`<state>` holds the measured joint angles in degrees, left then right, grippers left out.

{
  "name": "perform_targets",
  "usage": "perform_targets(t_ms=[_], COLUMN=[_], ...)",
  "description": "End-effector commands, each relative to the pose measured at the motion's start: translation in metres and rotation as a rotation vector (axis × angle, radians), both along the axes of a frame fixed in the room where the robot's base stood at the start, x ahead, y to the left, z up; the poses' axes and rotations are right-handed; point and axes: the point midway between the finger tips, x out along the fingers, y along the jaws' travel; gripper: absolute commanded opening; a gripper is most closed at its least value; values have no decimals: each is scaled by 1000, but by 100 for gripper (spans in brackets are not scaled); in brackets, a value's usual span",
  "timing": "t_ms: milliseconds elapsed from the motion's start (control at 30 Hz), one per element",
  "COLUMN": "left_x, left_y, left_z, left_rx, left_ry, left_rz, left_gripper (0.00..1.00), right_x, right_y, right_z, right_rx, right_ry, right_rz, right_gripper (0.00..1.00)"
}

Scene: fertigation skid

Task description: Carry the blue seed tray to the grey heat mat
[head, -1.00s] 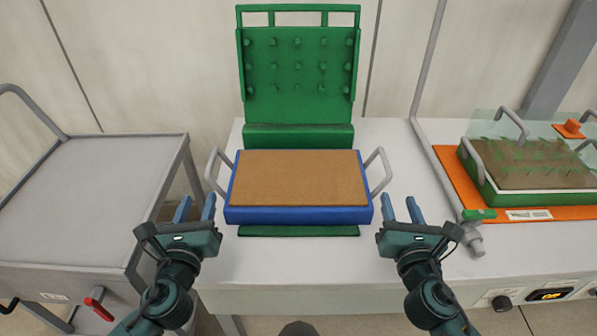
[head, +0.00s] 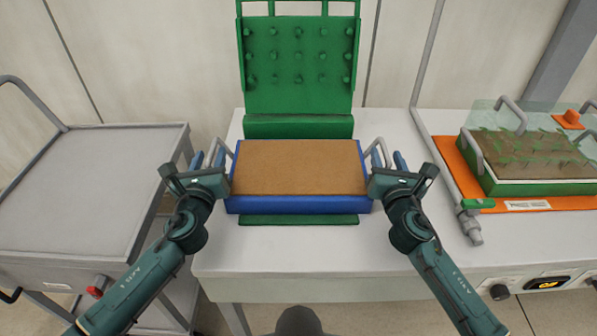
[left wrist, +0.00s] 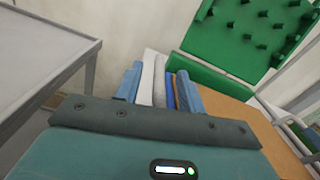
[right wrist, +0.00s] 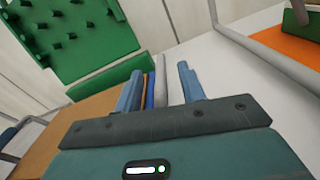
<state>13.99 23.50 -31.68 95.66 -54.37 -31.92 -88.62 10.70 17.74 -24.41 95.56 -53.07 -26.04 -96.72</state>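The blue seed tray (head: 298,206), filled level with brown material (head: 300,168), sits on the white bench in front of an upright green studded plate. It has a grey handle at each end. My left gripper (head: 208,158) is at the left handle. In the left wrist view its open fingers (left wrist: 158,86) stand either side of the grey handle and the tray's blue edge. My right gripper (head: 388,159) is at the right handle. In the right wrist view its fingers (right wrist: 160,88) are apart with the grey handle (right wrist: 161,82) between them. I cannot pick out a grey heat mat for certain.
A grey-topped cart (head: 85,185) stands left of the bench. The green studded plate (head: 298,70) rises behind the tray, with a green base (head: 298,220) below it. On the right, a grey pipe (head: 440,160) and a green seedling tray (head: 540,187) on an orange mat (head: 452,155).

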Motion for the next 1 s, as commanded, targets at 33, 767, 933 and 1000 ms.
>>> perform_targets(t_ms=[33, 767, 933, 1000], left_x=[7, 22, 22, 22], left_y=[0, 0, 0, 0], left_z=[0, 0, 0, 0], left_rx=[-1, 0, 0, 0], left_ry=[-1, 0, 0, 0], left_rz=[0, 0, 0, 0], left_gripper=[39, 22, 8, 2], right_x=[7, 22, 22, 22], right_y=[0, 0, 0, 0], right_z=[0, 0, 0, 0], right_rx=[1, 0, -1, -1], right_ry=[-1, 0, 0, 0], right_rz=[-2, -1, -1, -1], right_gripper=[40, 23, 9, 3])
